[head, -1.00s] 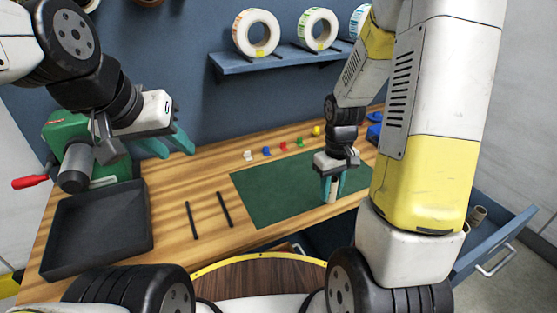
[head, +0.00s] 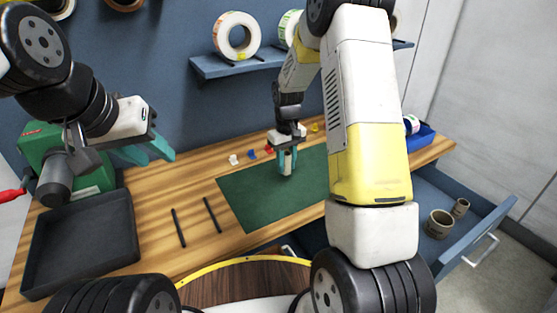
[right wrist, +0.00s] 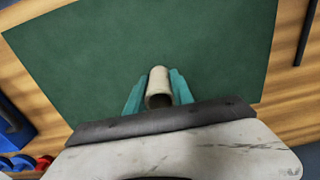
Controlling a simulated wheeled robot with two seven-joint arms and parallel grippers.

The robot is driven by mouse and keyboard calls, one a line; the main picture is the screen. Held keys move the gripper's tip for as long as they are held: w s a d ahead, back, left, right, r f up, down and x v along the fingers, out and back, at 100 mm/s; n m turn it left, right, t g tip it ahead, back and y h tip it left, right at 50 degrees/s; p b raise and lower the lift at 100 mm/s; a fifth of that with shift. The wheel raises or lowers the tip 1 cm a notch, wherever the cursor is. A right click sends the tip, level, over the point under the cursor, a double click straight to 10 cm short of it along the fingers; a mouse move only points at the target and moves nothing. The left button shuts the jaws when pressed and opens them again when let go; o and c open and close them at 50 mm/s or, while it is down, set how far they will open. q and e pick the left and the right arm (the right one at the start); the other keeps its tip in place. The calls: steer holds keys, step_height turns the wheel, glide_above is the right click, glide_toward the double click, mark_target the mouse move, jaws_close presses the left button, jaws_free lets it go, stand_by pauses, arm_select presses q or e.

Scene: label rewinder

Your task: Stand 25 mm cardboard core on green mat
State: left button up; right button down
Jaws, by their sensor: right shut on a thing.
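The cardboard core (head: 286,168) is a small beige tube held between the teal fingers of my right gripper (head: 287,163). It looks roughly upright over the far middle part of the green mat (head: 258,205). Whether its lower end touches the mat cannot be told. In the right wrist view the core (right wrist: 158,83) sits between both fingers (right wrist: 158,92), its hollow end facing the camera and plain mat (right wrist: 90,60) around it. My left gripper (head: 150,152) is open and empty, above the wooden table at the left, away from the mat.
Small coloured pieces (head: 253,154) stand along the mat's far edge, close to my right gripper. Two black rods (head: 212,214) lie left of the mat. A black tray (head: 82,243) is at the left. An open drawer (head: 470,240) at right holds two brown cores (head: 439,223).

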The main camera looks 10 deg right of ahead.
steer(key=shift+s+f, duration=0.1)
steer(key=shift+f, duration=1.55)
steer(key=shift+f, duration=0.1)
steer(key=c, duration=1.1)
jaws_free()
step_height(320, 180, up, 12)
steer(key=s+r+m+t+y, duration=0.1)
steer(key=s+r+m+t, duration=0.15)
steer(key=s+r, duration=0.95)
steer(key=s+a+r+t+y, duration=0.1)
steer(key=s+r+t, duration=0.2)
steer(key=s, duration=1.1)
step_height(320, 180, up, 2)
steer(key=shift+s+r+m+t, duration=0.1)
steer(key=shift+s+m+t, duration=0.1)
steer(key=shift+m+t, duration=0.2)
